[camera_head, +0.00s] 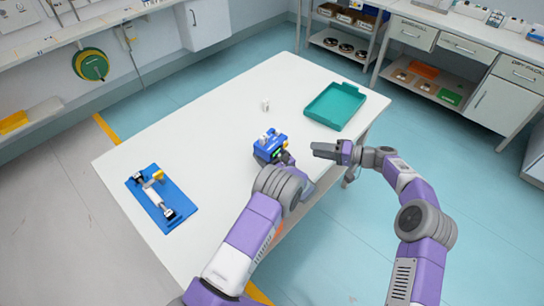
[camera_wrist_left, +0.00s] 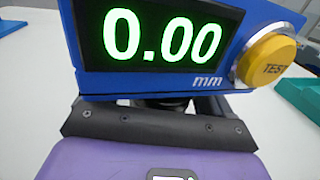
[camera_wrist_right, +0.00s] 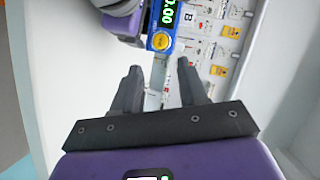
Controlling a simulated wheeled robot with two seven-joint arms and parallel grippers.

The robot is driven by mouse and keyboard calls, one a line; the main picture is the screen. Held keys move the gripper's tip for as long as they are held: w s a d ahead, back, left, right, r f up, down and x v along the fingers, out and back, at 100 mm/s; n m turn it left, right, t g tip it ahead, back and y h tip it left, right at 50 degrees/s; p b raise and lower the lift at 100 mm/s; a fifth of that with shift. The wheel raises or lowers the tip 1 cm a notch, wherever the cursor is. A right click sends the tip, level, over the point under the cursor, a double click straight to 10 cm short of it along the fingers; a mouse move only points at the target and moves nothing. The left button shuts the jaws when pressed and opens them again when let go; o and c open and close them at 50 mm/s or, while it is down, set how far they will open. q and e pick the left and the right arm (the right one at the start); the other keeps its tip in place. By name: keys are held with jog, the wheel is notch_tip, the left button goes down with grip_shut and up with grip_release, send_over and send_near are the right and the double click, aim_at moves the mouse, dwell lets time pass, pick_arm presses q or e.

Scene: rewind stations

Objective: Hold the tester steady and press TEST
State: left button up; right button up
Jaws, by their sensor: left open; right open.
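The tester (camera_head: 266,150) is a blue box on the white table. In the left wrist view the tester (camera_wrist_left: 180,88) fills the upper part, with a green 0.00 mm display and a round yellow TEST button (camera_wrist_left: 268,62) at its right. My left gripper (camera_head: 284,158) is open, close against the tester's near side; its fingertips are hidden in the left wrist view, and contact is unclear. My right gripper (camera_head: 322,150) is open and empty, to the right of the tester and apart from it. The right wrist view shows the yellow button (camera_wrist_right: 161,41) beyond the open fingers (camera_wrist_right: 157,75).
A teal tray (camera_head: 335,106) sits at the table's far right. A blue mat (camera_head: 180,207) with a metal tool lies at the left. A small white object (camera_head: 265,105) stands behind the tester. The table (camera_head: 215,145) is otherwise mostly clear.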

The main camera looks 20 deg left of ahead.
pick_arm(q)
jog(key=c, duration=1.3)
pick_arm(e)
grip_shut()
dwell(0.6)
jog(key=shift+f, duration=0.1)
